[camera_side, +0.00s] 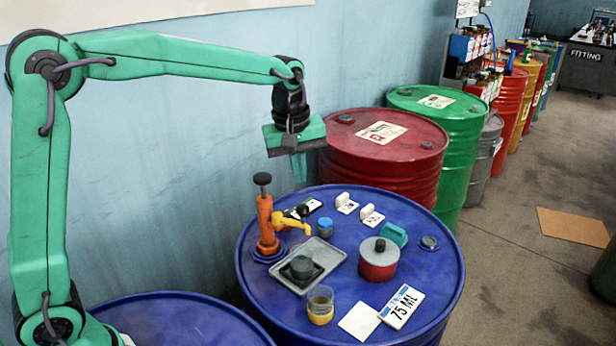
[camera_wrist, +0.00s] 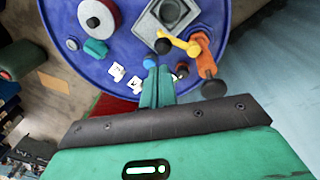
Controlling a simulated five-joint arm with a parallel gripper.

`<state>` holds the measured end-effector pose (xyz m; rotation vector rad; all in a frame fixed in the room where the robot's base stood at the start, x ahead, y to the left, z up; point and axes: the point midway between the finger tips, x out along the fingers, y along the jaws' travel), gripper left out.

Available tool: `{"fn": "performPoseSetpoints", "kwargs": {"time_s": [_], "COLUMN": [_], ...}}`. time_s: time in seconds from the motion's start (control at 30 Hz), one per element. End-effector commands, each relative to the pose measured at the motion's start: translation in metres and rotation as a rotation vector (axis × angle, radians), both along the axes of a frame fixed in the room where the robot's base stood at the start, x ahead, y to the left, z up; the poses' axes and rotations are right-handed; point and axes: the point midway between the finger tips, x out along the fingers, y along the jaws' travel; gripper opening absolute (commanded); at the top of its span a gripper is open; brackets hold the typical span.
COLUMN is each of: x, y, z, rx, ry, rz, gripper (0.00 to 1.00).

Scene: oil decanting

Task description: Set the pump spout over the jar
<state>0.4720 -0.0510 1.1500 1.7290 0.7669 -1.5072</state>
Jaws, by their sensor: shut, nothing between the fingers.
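The orange pump (camera_side: 267,225) stands on the blue drum, with a black knob on top and a yellow spout (camera_side: 293,223) pointing right in the side view. A black ball sits by the spout. A dark, squat jar-like vessel (camera_side: 302,267) sits in the grey tray (camera_side: 328,262); a glass jar of amber liquid (camera_side: 320,308) stands in front of the tray. The spout's tip appears near the tray's far edge, not centred over either vessel. My gripper (camera_side: 299,167) is shut and empty, pointing down above the drum's far side; its fingers (camera_wrist: 157,80) show in the wrist view.
On the blue drum top (camera_side: 425,240) are a red pot (camera_side: 378,262), a teal block (camera_side: 393,234), a small blue-capped jar (camera_side: 325,227), white clips (camera_side: 346,203) and a "75 ML" card (camera_side: 402,306). A red drum (camera_side: 385,150) stands behind.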

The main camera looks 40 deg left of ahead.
Motion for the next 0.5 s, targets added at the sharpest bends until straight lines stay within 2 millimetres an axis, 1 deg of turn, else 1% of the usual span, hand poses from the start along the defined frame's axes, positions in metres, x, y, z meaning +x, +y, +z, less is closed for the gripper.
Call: {"fn": "performPoseSetpoints", "kwargs": {"time_s": [0.3,0.5], "x": [0.042,0.064], "y": [0.002,0.005], "z": [0.016,0.025], "rx": [0.027,0.037], "ry": [0.080,0.140], "rz": [-0.166,-0.288], "gripper": [0.00,0.00]}}
